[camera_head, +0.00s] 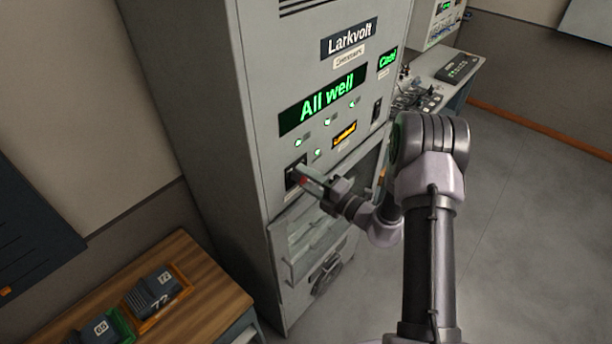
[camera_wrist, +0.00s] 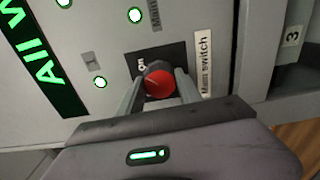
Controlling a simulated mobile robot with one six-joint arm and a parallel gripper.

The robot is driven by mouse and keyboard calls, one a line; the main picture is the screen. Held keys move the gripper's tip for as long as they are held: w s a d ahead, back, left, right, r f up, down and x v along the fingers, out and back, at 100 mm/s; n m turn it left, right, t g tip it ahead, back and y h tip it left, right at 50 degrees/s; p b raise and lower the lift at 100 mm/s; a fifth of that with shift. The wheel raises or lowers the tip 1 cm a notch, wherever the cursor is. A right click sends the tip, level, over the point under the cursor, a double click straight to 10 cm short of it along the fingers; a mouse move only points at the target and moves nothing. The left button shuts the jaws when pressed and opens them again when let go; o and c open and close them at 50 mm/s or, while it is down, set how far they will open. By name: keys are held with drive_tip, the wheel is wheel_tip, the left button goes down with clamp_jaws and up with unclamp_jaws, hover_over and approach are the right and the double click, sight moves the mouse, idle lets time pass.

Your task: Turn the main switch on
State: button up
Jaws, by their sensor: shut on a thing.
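The main switch is a red round knob (camera_wrist: 159,84) on a dark plate (camera_wrist: 146,60) marked "On", seen in the wrist view. A white label reading "Main switch" (camera_wrist: 205,62) is beside it. My gripper (camera_wrist: 160,88) has its two fingers on either side of the red knob and is shut on it. In the head view my gripper (camera_head: 304,178) reaches the front of the grey cabinet (camera_head: 225,110) at the switch, which is largely hidden behind the fingers.
The cabinet shows a green "All well" display (camera_head: 323,99) and several lit green lamps. A wooden table (camera_head: 205,290) with numbered dark units (camera_head: 152,290) stands at lower left. A desk with equipment (camera_head: 445,75) is behind at right. Floor (camera_head: 530,220) at right is clear.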

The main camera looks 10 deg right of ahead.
drive_tip(key=shift+m, duration=0.3)
drive_tip(key=o, duration=1.4)
drive_tip(key=shift+c, duration=0.2)
drive_tip(key=b+v, duration=0.2)
drive_tip(key=v, duration=1.5)
drive_tip(key=shift+s+d+b, duration=0.15)
drive_tip(key=shift+s+b, duration=0.05)
drive_tip(key=shift+b, duration=0.1)
